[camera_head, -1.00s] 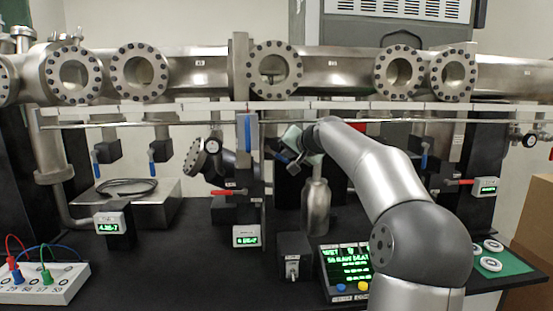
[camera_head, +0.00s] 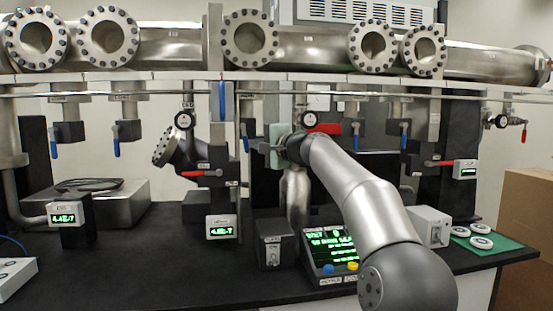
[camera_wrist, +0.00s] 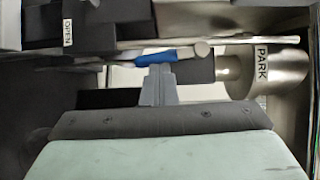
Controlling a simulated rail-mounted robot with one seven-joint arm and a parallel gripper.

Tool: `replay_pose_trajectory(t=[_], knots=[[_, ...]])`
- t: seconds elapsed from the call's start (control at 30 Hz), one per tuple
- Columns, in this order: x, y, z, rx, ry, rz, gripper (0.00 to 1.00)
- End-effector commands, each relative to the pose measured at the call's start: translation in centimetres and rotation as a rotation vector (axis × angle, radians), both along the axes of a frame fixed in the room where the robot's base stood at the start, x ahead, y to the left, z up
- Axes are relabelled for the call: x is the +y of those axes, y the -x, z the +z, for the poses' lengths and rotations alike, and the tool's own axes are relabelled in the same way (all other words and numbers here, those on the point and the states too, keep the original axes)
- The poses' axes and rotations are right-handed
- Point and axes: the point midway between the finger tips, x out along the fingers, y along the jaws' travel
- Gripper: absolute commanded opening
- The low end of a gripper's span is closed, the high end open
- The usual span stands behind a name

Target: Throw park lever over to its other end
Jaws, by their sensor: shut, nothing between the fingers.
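A metal cylinder marked PARK (camera_wrist: 262,65) is at the right in the wrist view. A lever with a blue handle (camera_wrist: 165,57) and a rounded grey end lies roughly level to its left. My gripper (camera_wrist: 159,72) is shut and empty, with its fingertips at the blue handle. I cannot tell whether they touch it. In the head view my gripper (camera_head: 264,146) is below the beam line, close to a hanging blue handle (camera_head: 246,143). The arm hides part of what lies behind it.
A red handle (camera_head: 320,128) is close to my wrist. A metal bottle (camera_head: 296,195) and a display box (camera_head: 330,250) stand below.

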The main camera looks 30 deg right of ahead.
Motion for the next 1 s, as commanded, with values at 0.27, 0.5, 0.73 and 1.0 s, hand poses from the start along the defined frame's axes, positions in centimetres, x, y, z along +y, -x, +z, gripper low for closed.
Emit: replay_pose_trajectory(t=[0.27, 0.5, 0.73, 1.0], knots=[[1.4, -0.4, -1.0, -0.044, -0.149, 0.009, 0.0], [1.8, -0.5, -0.7, -0.063, -0.209, 0.011, 0.0], [2.0, -0.5, -0.6, -0.066, -0.222, 0.014, 0.0], [2.2, -0.5, -0.5, -0.066, -0.222, 0.017, 0.0]])
